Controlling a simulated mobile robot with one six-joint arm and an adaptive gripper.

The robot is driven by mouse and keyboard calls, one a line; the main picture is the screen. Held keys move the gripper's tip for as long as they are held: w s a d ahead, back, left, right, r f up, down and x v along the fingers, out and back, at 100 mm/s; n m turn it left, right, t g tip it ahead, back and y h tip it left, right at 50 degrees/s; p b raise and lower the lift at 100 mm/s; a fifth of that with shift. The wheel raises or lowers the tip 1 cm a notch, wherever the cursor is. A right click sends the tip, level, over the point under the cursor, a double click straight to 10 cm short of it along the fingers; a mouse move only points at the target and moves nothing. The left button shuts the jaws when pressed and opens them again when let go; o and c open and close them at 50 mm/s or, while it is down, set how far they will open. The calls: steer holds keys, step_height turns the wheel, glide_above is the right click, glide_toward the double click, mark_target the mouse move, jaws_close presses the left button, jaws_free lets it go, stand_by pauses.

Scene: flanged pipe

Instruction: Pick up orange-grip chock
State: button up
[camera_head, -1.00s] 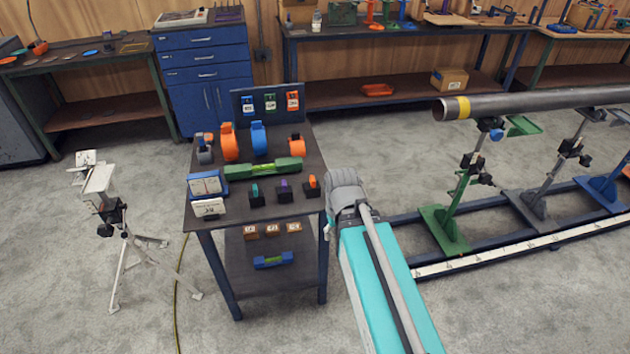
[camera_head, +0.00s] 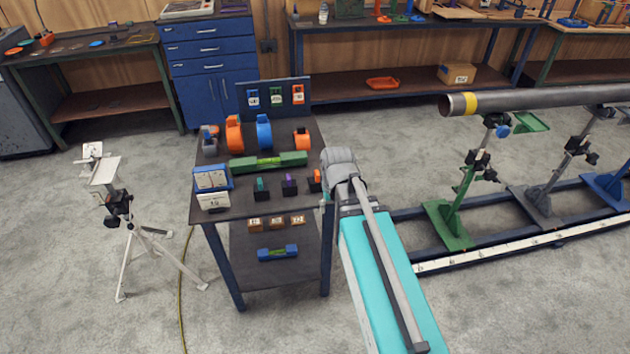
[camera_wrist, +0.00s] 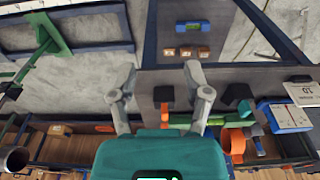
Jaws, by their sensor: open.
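The orange-grip chock (camera_head: 315,178) stands at the right edge of the small dark table, partly hidden by my wrist in the head view. In the wrist view its orange grip (camera_wrist: 164,93) shows between my two fingers, slightly toward the middle of the gap. My gripper (camera_wrist: 160,75) is open and empty, with a finger on each side of the chock in the picture. I cannot tell how far above the chock the fingertips are. In the head view the fingers are mostly hidden behind my wrist.
A purple-grip chock (camera_head: 289,183) and a teal-grip chock (camera_head: 260,187) stand left of it. A green level (camera_head: 268,162) lies behind them, with orange and blue clamps farther back. The pipe stands (camera_head: 450,225) and rail are right of my arm. A white tripod (camera_head: 122,220) stands left.

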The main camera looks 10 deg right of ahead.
mark_target(317, 171)
steer(key=w+r+t+p, duration=0.1)
steer(key=w+r, duration=0.1)
steer(key=w, duration=0.7)
steer(key=w+r+t+p, duration=0.2)
steer(key=w+r, duration=0.1)
steer(key=w, duration=0.5)
steer(key=shift+w+a, duration=0.15)
steer(key=shift+w, duration=0.2)
steer(key=shift+f, duration=0.1)
steer(key=b+x, duration=0.6)
steer(key=x, duration=0.1)
steer(key=shift+w+b, duration=0.1)
steer(key=shift+b, duration=0.25)
steer(key=shift+w+f+b, duration=0.25)
steer(key=shift+f+b, duration=0.3)
steer(key=shift+f, duration=0.05)
steer(key=shift+b+x, duration=2.35)
steer(key=shift+x, duration=0.25)
steer(key=shift+w+r, duration=0.1)
jaws_close()
